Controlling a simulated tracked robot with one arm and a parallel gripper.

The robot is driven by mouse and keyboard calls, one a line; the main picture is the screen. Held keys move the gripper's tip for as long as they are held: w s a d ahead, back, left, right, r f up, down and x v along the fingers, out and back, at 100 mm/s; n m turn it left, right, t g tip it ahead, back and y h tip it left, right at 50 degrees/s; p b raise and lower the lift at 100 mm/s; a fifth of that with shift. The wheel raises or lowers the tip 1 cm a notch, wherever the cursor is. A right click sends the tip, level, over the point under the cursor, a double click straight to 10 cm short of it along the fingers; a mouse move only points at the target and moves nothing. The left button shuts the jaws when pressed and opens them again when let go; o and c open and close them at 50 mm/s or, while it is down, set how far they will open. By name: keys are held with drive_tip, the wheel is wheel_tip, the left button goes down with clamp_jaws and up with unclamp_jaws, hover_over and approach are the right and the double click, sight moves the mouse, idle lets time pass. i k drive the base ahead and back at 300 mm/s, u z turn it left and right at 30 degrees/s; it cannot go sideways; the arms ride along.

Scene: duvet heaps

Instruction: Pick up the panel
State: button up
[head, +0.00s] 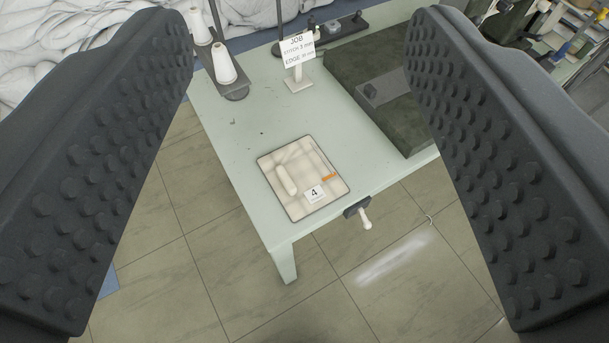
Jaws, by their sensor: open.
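The panel (296,164) is a small cream, quilted-looking square with a dark edge. It lies flat near the front corner of a pale green table (230,125). A white tag marked 4 (314,194), an orange strip (329,177) and a pale rounded bar (286,181) show on it. My gripper (300,190) is open, its two dark studded fingers wide apart at the left and right of the picture. The panel shows between them, farther off, and nothing is held.
White thread cones (223,64) stand on a dark base at the back left. A job sign (298,48) stands behind the panel, and a dark green machine block (375,85) is to the right. A white-handled knob (364,217) sticks out from the front edge. White duvet heaps (70,35) lie behind.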

sight(303, 181)
drive_tip(key=u, duration=1.65)
drive_tip(key=k, duration=1.1)
drive_tip(key=z, duration=0.75)
drive_tip(key=i, duration=1)
drive_tip(key=u, duration=0.05)
